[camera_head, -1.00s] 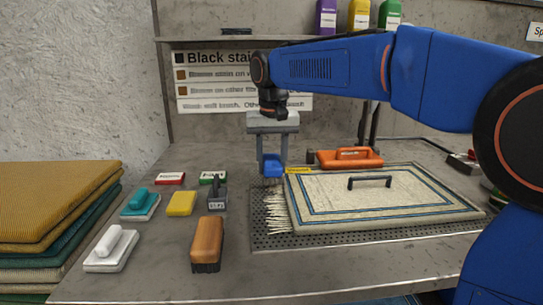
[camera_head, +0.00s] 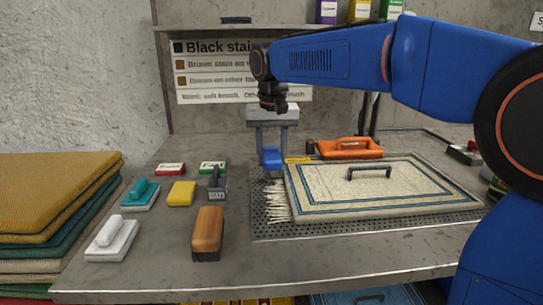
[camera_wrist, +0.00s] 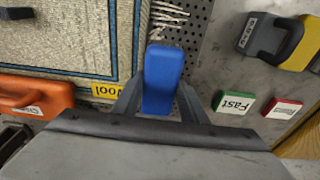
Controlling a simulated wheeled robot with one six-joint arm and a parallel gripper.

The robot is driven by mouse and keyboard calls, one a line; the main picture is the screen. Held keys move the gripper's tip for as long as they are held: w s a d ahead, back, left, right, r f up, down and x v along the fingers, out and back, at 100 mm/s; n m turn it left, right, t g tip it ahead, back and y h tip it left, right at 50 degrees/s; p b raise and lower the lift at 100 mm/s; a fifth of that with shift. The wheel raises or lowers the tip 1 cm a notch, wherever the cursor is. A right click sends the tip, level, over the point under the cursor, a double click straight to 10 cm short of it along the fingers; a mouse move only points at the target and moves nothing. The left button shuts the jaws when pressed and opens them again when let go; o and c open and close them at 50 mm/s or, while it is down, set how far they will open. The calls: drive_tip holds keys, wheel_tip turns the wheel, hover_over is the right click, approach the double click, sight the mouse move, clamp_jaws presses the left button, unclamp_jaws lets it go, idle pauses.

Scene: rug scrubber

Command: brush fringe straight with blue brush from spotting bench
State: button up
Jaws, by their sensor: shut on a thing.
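The blue brush (camera_head: 272,159) is held between the fingers of my gripper (camera_head: 271,146), above the far left end of the rug's fringe. In the wrist view the blue brush (camera_wrist: 163,78) sits between both fingers of my gripper (camera_wrist: 160,100). Its bristles are hard to see. The cream rug (camera_head: 400,208) with blue border lines lies on the perforated plate of the bench (camera_head: 262,225). Its white fringe (camera_head: 277,205) hangs off the left edge, with strands splayed unevenly. The fringe also shows in the wrist view (camera_wrist: 168,15), just beyond the brush.
A wooden brush (camera_head: 208,230), yellow sponge (camera_head: 182,192), teal-handled brush (camera_head: 140,195), white brush (camera_head: 112,240), grey tool (camera_head: 217,185), red box (camera_head: 170,169) and green box (camera_head: 212,167) stand left of the plate. An orange tool (camera_head: 350,148) lies behind the rug.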

drive_tip(key=shift+f, duration=0.4)
idle(0.4)
drive_tip(key=shift+a, duration=0.15)
drive_tip(key=shift+a, duration=0.65)
drive_tip(key=shift+a, duration=0.15)
drive_tip(key=shift+a+f, duration=0.15)
drive_tip(key=shift+a, duration=0.5)
drive_tip(key=shift+a, duration=0.1)
drive_tip(key=shift+a+f, duration=0.25)
drive_tip(key=shift+a, duration=0.4)
